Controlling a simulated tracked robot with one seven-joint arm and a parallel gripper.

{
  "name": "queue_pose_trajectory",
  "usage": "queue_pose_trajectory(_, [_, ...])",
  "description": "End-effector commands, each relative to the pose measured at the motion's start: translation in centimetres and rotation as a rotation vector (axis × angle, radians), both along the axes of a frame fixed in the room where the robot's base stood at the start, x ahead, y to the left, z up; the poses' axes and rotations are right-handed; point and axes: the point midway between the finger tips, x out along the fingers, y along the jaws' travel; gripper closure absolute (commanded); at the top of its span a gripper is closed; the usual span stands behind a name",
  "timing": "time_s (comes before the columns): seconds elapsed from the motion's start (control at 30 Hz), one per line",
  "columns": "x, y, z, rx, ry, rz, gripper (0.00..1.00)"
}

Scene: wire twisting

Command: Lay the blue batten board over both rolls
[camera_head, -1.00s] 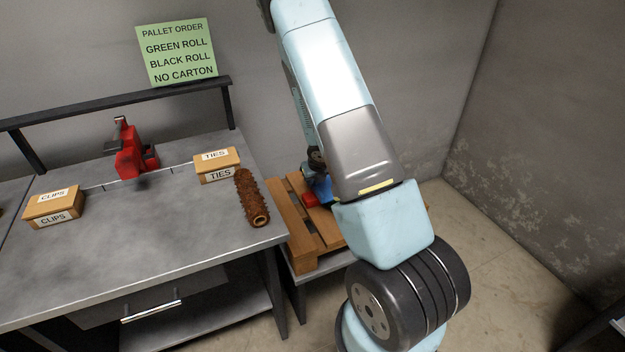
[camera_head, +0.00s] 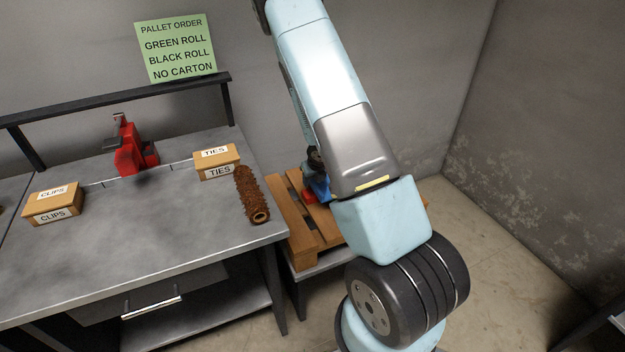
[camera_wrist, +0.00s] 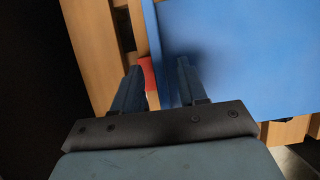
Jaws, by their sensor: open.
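The blue batten board (camera_wrist: 240,50) fills the right of the wrist view, and a small blue patch, perhaps part of it, shows beside my arm in the head view. My gripper (camera_wrist: 160,82) is open at the board's left edge. One finger is left of that edge and the other appears over the blue face; I cannot tell whether either touches it. In the head view my arm hides most of the gripper and board. I cannot make out a green or black roll; a small dark shape shows under the board's lower edge in the wrist view.
A wooden pallet (camera_head: 290,215) stands right of the workbench (camera_head: 120,245). A red object (camera_wrist: 148,76) lies by the board's edge. The bench holds a rusty brown roll (camera_head: 250,193), a TIES box (camera_head: 217,163), a CLIPS box (camera_head: 54,203) and a red tool (camera_head: 131,152). Floor at right is clear.

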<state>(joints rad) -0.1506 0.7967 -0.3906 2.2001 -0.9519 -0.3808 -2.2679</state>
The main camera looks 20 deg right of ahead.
Motion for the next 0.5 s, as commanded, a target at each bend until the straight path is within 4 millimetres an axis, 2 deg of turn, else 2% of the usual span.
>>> queue_pose_trajectory(0.27, [-0.2,0.0,0.5,0.0,0.0,-0.001,0.58])
queue_pose_trajectory(0.5, [-1.2,0.0,3.0,0.001,-0.002,0.0,0.58])
